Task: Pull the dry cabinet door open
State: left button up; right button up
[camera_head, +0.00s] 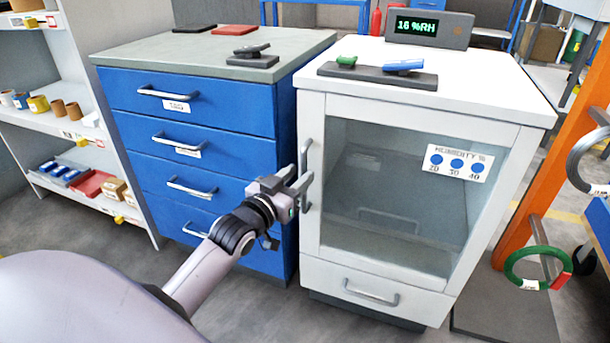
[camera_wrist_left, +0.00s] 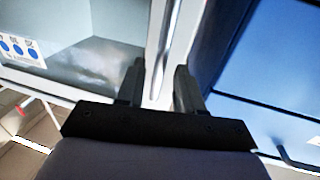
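The white dry cabinet has a glass-fronted door (camera_head: 390,195) that sits flush in its frame and looks closed. Its grey vertical handle (camera_head: 306,165) is on the door's left edge. My left gripper (camera_head: 298,182) is at the lower part of this handle, its two fingers spread. In the left wrist view, the fingers (camera_wrist_left: 160,88) stand apart, with the pale cabinet edge and handle strip (camera_wrist_left: 161,45) running up between and beyond them. I cannot tell whether either finger touches the handle. My right gripper is not in view.
A blue drawer cabinet (camera_head: 190,100) stands close on the left of the dry cabinet. A lower drawer (camera_head: 350,287) is under the door. An orange post (camera_head: 540,170) with hanging coils, including a green ring (camera_head: 512,270), stands at the right. Grey floor shows in front.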

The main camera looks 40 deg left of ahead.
aim_at(302, 173)
pick_arm(q)
jog(key=shift+w+b, duration=0.4)
jog(key=shift+w, duration=1.15)
grip_shut()
jog(key=shift+s, duration=0.15)
